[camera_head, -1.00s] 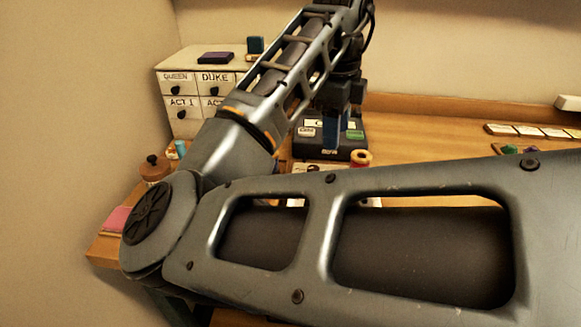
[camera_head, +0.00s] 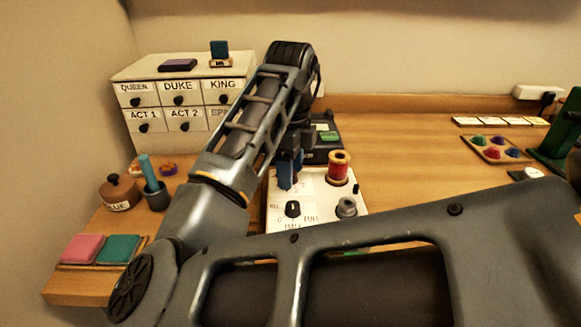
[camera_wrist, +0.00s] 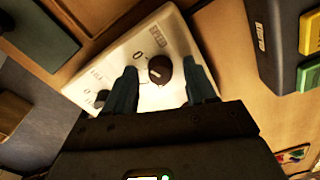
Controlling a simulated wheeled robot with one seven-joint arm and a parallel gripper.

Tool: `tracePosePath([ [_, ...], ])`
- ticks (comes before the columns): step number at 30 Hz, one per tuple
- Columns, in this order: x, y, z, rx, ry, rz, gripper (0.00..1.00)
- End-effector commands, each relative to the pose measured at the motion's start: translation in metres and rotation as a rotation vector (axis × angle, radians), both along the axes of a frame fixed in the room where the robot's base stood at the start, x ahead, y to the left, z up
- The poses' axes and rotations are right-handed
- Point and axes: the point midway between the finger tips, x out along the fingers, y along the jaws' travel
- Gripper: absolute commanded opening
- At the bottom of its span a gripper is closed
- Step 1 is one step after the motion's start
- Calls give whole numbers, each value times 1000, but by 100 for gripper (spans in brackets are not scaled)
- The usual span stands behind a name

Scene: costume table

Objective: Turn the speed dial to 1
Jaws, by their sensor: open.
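The speed dial (camera_wrist: 160,69) is a round dark knob on a white panel (camera_wrist: 98,75). The wrist view shows small print and a 0 near the dial, but I cannot tell which number it points at. My gripper (camera_wrist: 160,63) is open, with one blue finger on either side of the dial and a visible gap at each. In the head view, my gripper (camera_head: 290,182) is over the far left part of the panel (camera_head: 326,218) and hides the speed dial. A second black knob (camera_head: 292,209) sits nearer, by the HALF and FULL print; it also shows in the wrist view (camera_wrist: 102,98).
A red thread spool (camera_head: 339,167) and a grey round part (camera_head: 346,207) stand at the panel's right side. A dark box with a green button (camera_head: 328,137) is behind. A cup (camera_head: 156,196) and glue pot (camera_head: 119,193) are left.

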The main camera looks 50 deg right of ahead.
Motion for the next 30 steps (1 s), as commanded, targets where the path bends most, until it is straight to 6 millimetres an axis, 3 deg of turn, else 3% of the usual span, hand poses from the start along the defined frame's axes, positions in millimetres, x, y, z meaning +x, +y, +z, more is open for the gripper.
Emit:
tracePosePath([
  [6, 0, 0, 0, -1, 0, 0, 55],
  [23, 0, 0, 0, 0, 0, 0, 1],
  [30, 0, 0, 1, 0, 0, 20, 0],
])
